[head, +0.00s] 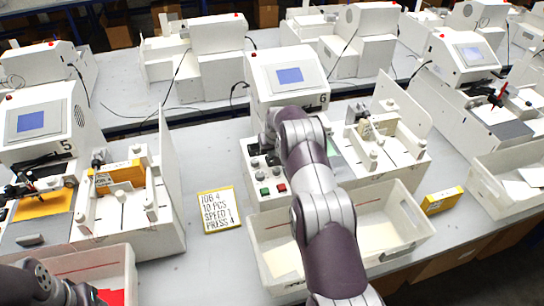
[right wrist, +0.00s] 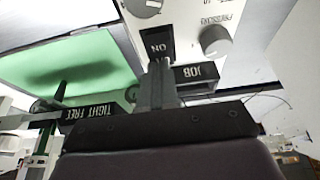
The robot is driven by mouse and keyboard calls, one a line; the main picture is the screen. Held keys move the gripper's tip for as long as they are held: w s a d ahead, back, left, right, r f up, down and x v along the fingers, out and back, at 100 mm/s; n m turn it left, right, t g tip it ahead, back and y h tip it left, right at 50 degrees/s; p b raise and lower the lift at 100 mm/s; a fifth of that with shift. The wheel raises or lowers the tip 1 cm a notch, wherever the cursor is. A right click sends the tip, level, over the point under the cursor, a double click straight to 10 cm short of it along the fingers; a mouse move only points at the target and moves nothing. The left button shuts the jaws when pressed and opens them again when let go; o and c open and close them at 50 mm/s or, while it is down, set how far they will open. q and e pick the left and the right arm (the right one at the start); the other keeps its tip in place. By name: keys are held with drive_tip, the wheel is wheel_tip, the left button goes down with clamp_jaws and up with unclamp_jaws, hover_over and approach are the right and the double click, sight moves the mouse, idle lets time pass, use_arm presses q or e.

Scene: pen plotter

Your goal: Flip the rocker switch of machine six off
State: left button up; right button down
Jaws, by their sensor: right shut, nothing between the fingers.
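Machine six (head: 290,75) is the white machine with a blue screen at the middle of the head view, its "6" beside the screen. My right arm covers much of its control panel. In the right wrist view the black rocker switch (right wrist: 157,42) shows its "ON" marking upside down. My right gripper (right wrist: 158,68) is shut and empty, its fingertips at the lower edge of the rocker; I cannot tell whether they touch it. In the head view the rocker and fingertips are hidden. My left gripper (head: 75,292) shows only partly at the bottom left; its jaws are unclear.
Beside the rocker are a pressure knob (right wrist: 215,40) and a "JOB" label (right wrist: 200,72). Green and red buttons (head: 273,189) sit on the panel's front. A yellow job card (head: 217,210) lies left of the machine; a white bin (head: 405,232) stands before it. Machine five (head: 40,120) is left.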

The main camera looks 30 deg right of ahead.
drive_tip(key=shift+s+a+f, duration=0.1)
drive_tip(key=shift+s+f, duration=0.15)
drive_tip(key=shift+f, duration=0.05)
drive_tip(key=shift+s+a+f+p, duration=0.1)
drive_tip(key=shift+s+p, duration=0.2)
drive_tip(key=shift+p, duration=0.2)
drive_tip(key=shift+s+a+f, duration=0.15)
drive_tip(key=shift+s, duration=0.45)
wheel_tip(320, 180, up, 4)
drive_tip(key=shift+r+p, duration=0.15)
drive_tip(key=shift+p, duration=1.1)
drive_tip(key=d+b+v, duration=0.1)
drive_tip(key=b+v, duration=0.3)
drive_tip(key=v, duration=0.6)
drive_tip(key=shift+a+r, duration=0.25)
drive_tip(key=shift+a, duration=0.2)
